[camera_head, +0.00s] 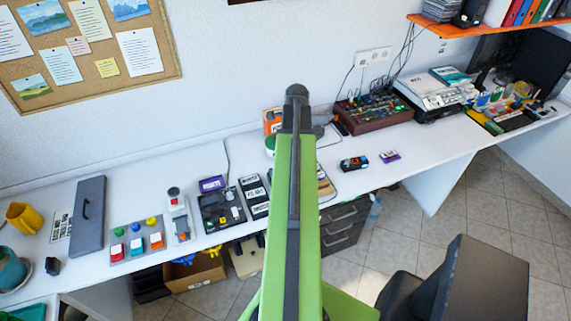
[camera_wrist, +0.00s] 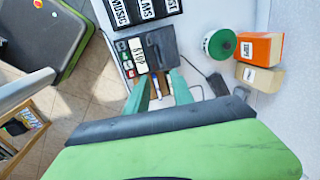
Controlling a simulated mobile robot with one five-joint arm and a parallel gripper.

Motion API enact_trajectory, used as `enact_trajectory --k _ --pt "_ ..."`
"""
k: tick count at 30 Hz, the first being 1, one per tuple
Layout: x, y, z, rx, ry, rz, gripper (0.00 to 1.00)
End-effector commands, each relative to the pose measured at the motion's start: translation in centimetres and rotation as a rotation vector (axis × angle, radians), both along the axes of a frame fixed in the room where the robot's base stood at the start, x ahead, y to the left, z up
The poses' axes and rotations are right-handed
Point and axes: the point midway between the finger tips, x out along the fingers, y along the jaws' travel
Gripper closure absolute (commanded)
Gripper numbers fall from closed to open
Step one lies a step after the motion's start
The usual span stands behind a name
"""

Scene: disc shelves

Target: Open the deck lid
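The deck (camera_wrist: 137,58) lies on the white desk in the wrist view, with a row of small coloured buttons and white labels along its left side. Its dark lid (camera_wrist: 160,44) looks flat and closed, though its edges are hard to make out. My gripper (camera_wrist: 160,84) has its two green fingers spread apart at the deck's near edge. Small brown and dark parts show between the fingers, and I cannot tell whether the fingertips touch the deck. In the head view my green arm hides the gripper and most of the deck.
Black labelled cases (camera_wrist: 138,10) lie just beyond the deck. A green round tin (camera_wrist: 220,44), an orange box (camera_wrist: 260,48) and a grey object (camera_wrist: 217,84) stand to its right.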

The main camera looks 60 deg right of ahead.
Motion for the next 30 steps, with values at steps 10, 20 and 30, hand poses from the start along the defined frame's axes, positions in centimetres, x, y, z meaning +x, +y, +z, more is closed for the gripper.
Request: enact_trajectory --k 10,20,30 --pt "0.6 -0.2 -3.7 0.000 0.002 0.007 0.71" --pt "1.8 -1.0 -10.6 -0.001 0.002 0.008 0.71" --pt "2.8 -1.7 -16.8 -0.001 0.002 0.008 0.71"
